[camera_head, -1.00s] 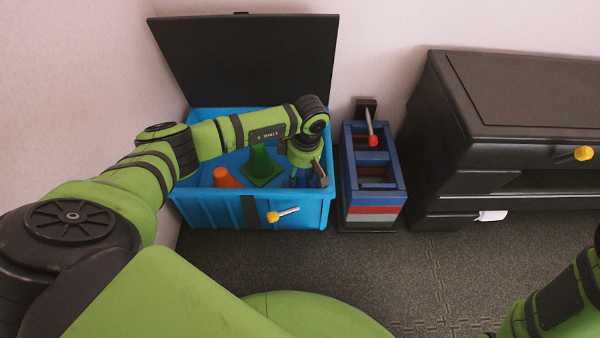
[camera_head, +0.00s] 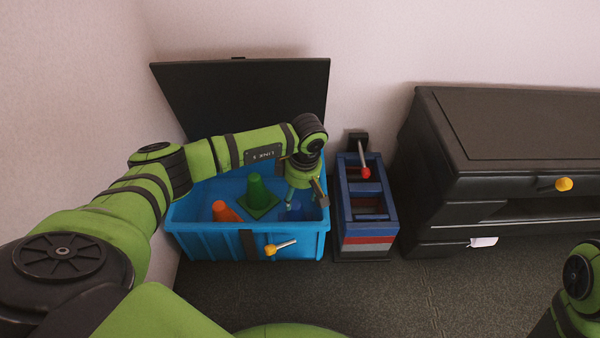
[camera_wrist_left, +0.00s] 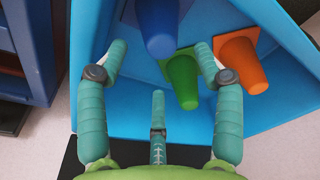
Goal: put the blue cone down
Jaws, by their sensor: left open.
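The blue cone (camera_head: 294,210) stands inside the blue box at its right end, just below my left gripper (camera_head: 305,190). In the left wrist view the blue cone (camera_wrist_left: 158,25) lies beyond the spread fingers of my left gripper (camera_wrist_left: 160,55), apart from them. The gripper is open and empty. The blue box (camera_head: 210,243) has its black lid (camera_head: 245,95) raised. A green cone (camera_head: 256,190) on a square base stands in the middle of the box, and an orange cone (camera_head: 222,211) is at its left. Part of the blue cone is hidden in the head view.
A blue, red and grey rack (camera_head: 368,240) with a red-tipped lever (camera_head: 364,172) stands close to the box's right. A dark cabinet (camera_head: 520,125) with a yellow knob is further right. A yellow-ended handle (camera_head: 279,247) sticks out of the box front. Floor in front is clear.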

